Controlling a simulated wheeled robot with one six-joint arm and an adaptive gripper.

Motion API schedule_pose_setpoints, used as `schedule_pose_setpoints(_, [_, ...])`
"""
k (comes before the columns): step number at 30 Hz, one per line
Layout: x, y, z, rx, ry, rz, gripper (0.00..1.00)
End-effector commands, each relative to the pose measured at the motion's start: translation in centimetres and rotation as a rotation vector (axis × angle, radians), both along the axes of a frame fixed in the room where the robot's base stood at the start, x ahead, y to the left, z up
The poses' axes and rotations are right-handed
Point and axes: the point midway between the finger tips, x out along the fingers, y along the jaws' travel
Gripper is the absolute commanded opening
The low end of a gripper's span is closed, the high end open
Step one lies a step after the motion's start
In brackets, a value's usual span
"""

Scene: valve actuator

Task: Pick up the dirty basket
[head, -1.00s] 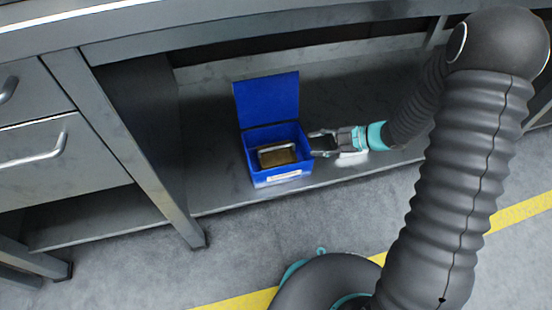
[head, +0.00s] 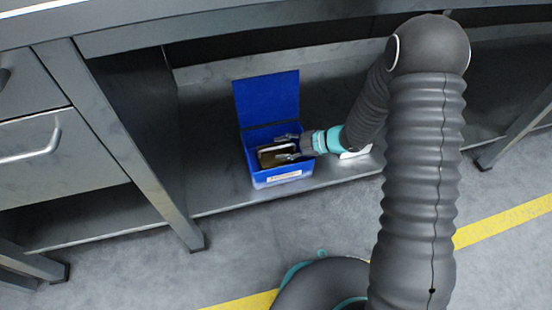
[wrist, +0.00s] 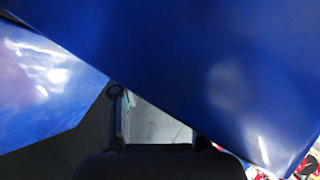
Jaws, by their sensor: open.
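The dirty basket (head: 268,158), brownish with a pale rim or handle, sits inside an open blue box (head: 262,179) in the head view. My gripper (head: 284,147) reaches in from the right over the box, with its open fingers at the right part of the basket. The fingers hide part of the basket. I cannot tell whether they touch it. In the wrist view my gripper (wrist: 158,115) shows at the bottom, and blue surfaces (wrist: 180,60) fill most of the picture. The basket cannot be made out clearly there.
The box's blue lid (head: 267,100) stands raised at the back. The box rests on a low grey metal shelf (head: 215,195) under a workbench. A bench leg (head: 165,190) and drawers (head: 30,140) stand to the left. A small white object (head: 355,153) lies right of the box.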

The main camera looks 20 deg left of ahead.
Motion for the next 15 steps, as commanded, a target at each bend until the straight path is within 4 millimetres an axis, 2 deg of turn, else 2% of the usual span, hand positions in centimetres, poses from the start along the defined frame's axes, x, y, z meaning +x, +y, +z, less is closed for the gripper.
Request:
schedule_pose_setpoints(1, [0.0, 0.8, -0.4, 0.0, 0.0, 0.002, 0.44])
schedule_pose_setpoints(6, [0.0, 2.0, -1.1, -0.001, 0.0, -0.001, 0.44])
schedule_pose_setpoints(14, [0.1, 2.2, -1.2, -0.001, -0.001, -0.002, 0.44])
schedule_pose_setpoints(15, [0.1, 2.2, -1.2, -0.001, -0.001, -0.002, 0.36])
